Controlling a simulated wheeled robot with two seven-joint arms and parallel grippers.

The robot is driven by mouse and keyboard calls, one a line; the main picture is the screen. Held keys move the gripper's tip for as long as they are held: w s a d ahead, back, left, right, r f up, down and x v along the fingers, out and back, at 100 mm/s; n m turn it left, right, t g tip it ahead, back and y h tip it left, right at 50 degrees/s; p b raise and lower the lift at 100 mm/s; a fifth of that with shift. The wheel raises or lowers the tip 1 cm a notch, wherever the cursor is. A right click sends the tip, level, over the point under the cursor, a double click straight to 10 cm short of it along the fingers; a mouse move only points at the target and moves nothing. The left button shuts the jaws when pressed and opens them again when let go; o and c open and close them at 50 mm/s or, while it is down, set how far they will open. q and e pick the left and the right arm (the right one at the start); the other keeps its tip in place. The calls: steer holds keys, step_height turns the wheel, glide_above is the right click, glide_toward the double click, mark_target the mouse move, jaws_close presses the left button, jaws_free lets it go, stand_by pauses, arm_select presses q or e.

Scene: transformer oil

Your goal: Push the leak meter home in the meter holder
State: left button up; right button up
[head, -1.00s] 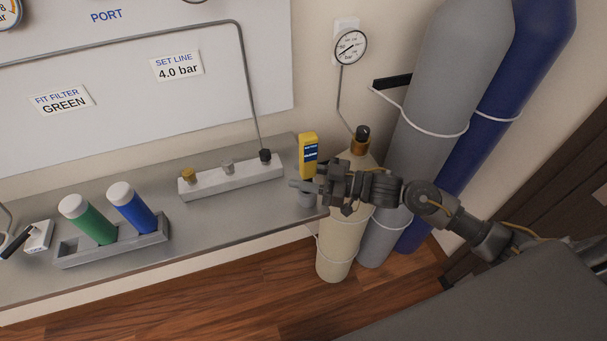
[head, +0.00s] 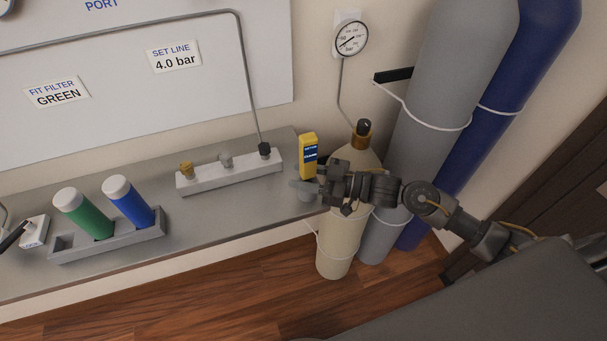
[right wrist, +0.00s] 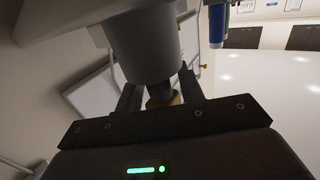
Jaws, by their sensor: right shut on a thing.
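The leak meter (head: 308,154) is yellow with a dark blue screen and stands nearly upright at the right end of the bench. My right gripper (head: 311,183) reaches it from the right and is shut on its lower part. The meter holder (head: 305,196), a grey cup, is just below the fingers and partly hidden by them. In the right wrist view, which is upside down, the holder (right wrist: 148,45) shows as a grey cylinder, with a yellow bit of the meter (right wrist: 164,102) between the fingers. How deep the meter sits cannot be told.
A valve block (head: 230,172) lies left of the meter. Green (head: 83,214) and blue (head: 128,202) filters stand in a grey rack (head: 110,240). A cream cylinder (head: 343,240) and grey and blue gas cylinders stand close to my right arm.

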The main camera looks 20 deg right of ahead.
steer(key=shift+f+b, duration=0.45)
steer(key=shift+f, duration=0.35)
steer(key=o, duration=1.1)
steer(key=shift+o, duration=0.2)
steer(key=b+v, duration=0.3)
steer(key=v, duration=0.7)
steer(key=shift+s+d, duration=0.3)
